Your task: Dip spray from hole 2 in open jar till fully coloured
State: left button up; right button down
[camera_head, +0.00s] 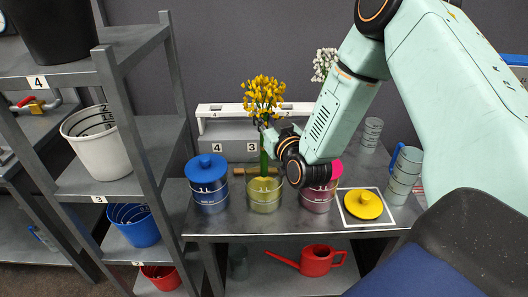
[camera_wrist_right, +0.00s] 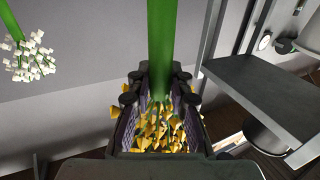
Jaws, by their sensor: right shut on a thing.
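My right gripper (camera_head: 272,140) is shut on the green stem of a yellow-flowered spray (camera_head: 264,93), held upright. The stem's lower end reaches the mouth of the open yellow jar (camera_head: 265,197) and seems to be inside it; its tip cannot be made out. The visible blossoms look yellow. In the right wrist view the stem (camera_wrist_right: 161,45) passes between the fingers (camera_wrist_right: 158,100), with yellow blossoms (camera_wrist_right: 160,130) beyond. The yellow lid (camera_head: 363,204) lies on a white-edged square at the right. My left gripper is out of view.
A lidded blue jar (camera_head: 209,185) stands left of the open jar. A pink jar (camera_head: 318,198) stands right, partly behind my arm. A white numbered rack (camera_head: 215,111) is behind, with a white spray (camera_head: 324,64) near it. Measuring cups (camera_head: 405,170) stand far right; shelves are left.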

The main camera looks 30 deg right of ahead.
jog(key=shift+r+p, duration=2.5)
jog(key=shift+r, duration=0.75)
